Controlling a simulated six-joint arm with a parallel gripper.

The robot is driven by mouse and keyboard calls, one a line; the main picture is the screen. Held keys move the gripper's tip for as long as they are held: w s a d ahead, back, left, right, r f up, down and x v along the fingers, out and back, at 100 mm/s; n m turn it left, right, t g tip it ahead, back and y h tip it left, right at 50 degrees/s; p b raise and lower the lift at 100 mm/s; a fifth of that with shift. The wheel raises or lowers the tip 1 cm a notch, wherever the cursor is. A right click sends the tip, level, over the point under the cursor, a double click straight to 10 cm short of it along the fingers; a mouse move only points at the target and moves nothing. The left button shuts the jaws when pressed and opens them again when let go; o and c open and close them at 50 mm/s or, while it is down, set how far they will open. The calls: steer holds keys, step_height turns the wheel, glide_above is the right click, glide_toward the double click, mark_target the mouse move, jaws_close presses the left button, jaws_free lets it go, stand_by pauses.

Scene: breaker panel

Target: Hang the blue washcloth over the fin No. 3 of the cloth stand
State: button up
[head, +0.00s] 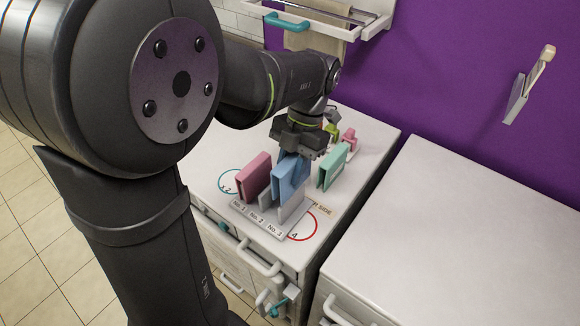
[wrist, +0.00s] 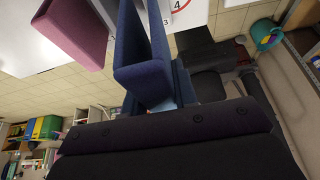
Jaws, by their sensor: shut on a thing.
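My gripper (head: 297,150) is shut on the blue washcloth (head: 287,178), holding it by its upper part. The cloth is folded over and hangs upright above the cloth stand (head: 258,221), whose base is labelled No. 1, No. 2 and No. 3. A bare pale fin (head: 292,209) on the No. 3 side rises just below and right of the cloth. I cannot tell whether cloth and fin touch. In the wrist view the blue washcloth (wrist: 138,62) shows as a dark folded sheet, with the jaws partly hidden beside it.
A pink cloth (head: 252,176) hangs at the No. 1 end, close left of the blue one. A green cloth (head: 334,165) stands to the right. Small green and pink items (head: 348,138) lie behind. A second white cabinet top (head: 460,230) at right is clear.

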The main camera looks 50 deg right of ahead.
mark_target(290, 196)
steer(key=shift+f, duration=5.15)
steer(key=o, duration=1.1)
steer(key=v, duration=1.7)
steer(key=shift+d+r, duration=0.1)
steer(key=shift+r, duration=0.1)
steer(key=x, duration=1.7)
steer(key=shift+f, duration=0.25)
steer(key=shift+r, duration=0.1)
